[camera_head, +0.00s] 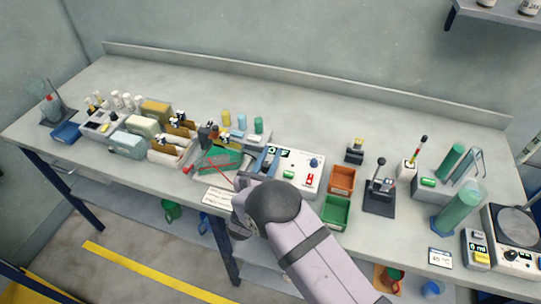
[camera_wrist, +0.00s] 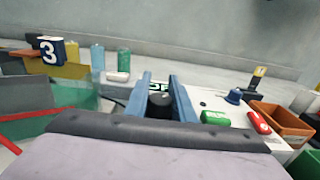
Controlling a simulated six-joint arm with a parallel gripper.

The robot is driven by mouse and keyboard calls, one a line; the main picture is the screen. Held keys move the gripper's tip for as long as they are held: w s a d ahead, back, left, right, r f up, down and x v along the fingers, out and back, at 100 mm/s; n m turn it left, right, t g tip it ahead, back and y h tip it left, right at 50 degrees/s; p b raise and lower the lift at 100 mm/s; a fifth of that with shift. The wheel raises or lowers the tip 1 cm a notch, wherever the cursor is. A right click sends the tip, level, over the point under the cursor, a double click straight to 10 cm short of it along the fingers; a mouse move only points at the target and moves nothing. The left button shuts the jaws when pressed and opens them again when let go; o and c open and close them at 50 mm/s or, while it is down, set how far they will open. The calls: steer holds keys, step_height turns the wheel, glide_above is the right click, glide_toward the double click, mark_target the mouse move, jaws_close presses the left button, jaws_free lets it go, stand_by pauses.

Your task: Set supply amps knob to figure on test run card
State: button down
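The supply (camera_head: 300,163) is a white box with a dark display, a blue knob (camera_head: 314,163) and a red switch (camera_head: 309,179). My gripper (camera_head: 264,161) has blue fingers at the left end of this box. In the wrist view, its two fingers (camera_wrist: 160,80) are apart, with a black knob (camera_wrist: 159,103) showing between them. I cannot tell whether either finger touches it. The black knob is hidden in the head view. A white card (camera_head: 217,196) lies at the front edge, left of my gripper; its print is too small to read.
An orange bin (camera_head: 342,179) and a green bin (camera_head: 336,212) stand right of the supply. A black lever stand (camera_head: 380,197) is further right. A card marked 40 (camera_head: 440,257) lies at far right.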

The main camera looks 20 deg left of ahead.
steer(key=shift+f+h+b, duration=0.1)
steer(key=shift+h+b, duration=0.3)
steer(key=shift+b, duration=0.1)
steer(key=shift+d+f+m+h+b, duration=0.2)
steer(key=shift+m+h+b, duration=0.65)
steer(key=shift+b, duration=0.35)
steer(key=shift+d+r+m+h+b, duration=0.2)
steer(key=shift+m+h+b, duration=0.35)
steer(key=shift+h+b, duration=0.4)
steer(key=shift+d+r+g+h, duration=0.15)
steer(key=shift+g+h, duration=0.15)
steer(key=c, duration=1.5)
jaws_free()
steer(key=shift+s, duration=0.1)
